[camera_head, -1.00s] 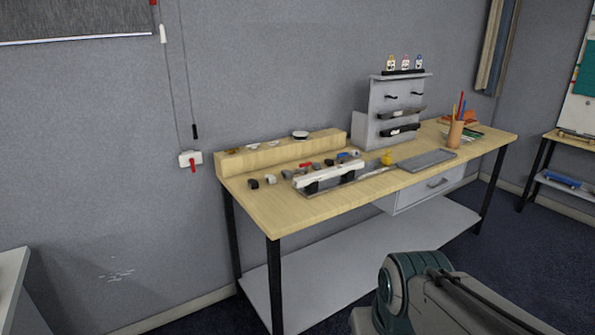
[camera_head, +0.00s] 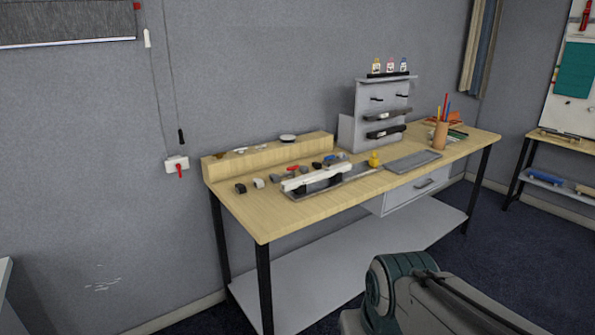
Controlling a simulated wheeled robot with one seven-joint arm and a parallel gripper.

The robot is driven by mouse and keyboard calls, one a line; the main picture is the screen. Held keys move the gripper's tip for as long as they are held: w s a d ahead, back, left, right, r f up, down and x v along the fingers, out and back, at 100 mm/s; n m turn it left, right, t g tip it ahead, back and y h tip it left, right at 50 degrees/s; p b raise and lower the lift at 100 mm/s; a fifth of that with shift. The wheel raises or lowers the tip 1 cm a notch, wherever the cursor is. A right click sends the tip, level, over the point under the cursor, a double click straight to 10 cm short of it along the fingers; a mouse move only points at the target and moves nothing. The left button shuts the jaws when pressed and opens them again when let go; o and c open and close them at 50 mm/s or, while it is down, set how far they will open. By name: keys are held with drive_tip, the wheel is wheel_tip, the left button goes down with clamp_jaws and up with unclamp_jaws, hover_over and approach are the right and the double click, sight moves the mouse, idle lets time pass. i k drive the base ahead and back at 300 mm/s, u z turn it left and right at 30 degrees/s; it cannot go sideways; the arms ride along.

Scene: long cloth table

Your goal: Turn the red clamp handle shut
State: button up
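A small red handle (camera_head: 293,169) shows among small parts on the wooden workbench (camera_head: 250,215), just behind a long white bar (camera_head: 314,177). It is too small to tell whether it is the clamp's handle, or whether it is turned open or shut. A blue part (camera_head: 329,158) lies near it, to the right. Another red handle (camera_head: 180,171) hangs down from a white box on the wall, left of the bench. My gripper is out of view; only a link of my arm shows at the lower right, in front of the bench.
Small dark and pale blocks (camera_head: 258,183) lie at the bench's left end. A grey rack (camera_head: 366,130) stands at the back, with a pencil cup (camera_head: 440,136) to its right. A grey lower shelf (camera_head: 330,265) spans the bench legs. Bare floor shows at the right.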

sight(292, 169)
drive_tip(key=z, duration=0.7)
drive_tip(key=k, duration=0.65)
drive_tip(key=u, duration=0.8)
drive_tip(key=i, duration=2.1)
drive_tip(key=z, duration=0.05)
